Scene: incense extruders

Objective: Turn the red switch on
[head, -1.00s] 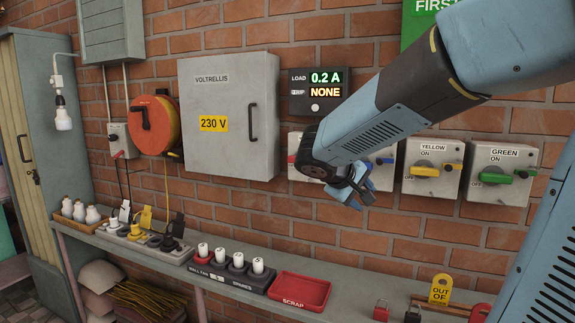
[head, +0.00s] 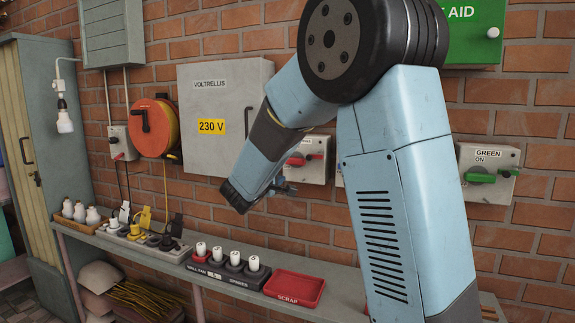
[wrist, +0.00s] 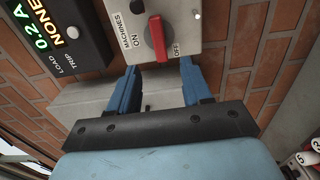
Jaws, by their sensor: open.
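The red switch (wrist: 158,40) is a lever on a light grey box marked MACHINES, with ON and OFF labels, in the upper middle of the wrist view. Its lever points down in that view, beside the OFF label. In the head view the red switch (head: 297,161) shows just right of the cabinet, its lever pointing left. My gripper (wrist: 157,70) is open and empty, with its blue fingers on either side below the lever end. In the head view my gripper (head: 285,188) is below and left of the switch box, partly hidden by my arm.
A grey cabinet (head: 211,100) marked 230 V hangs left of the switch. A green switch (head: 481,175) is on the right; my arm hides the wall between. The load display (wrist: 49,25) is at upper left in the wrist view. A shelf with a red scrap tray (head: 321,290) runs below.

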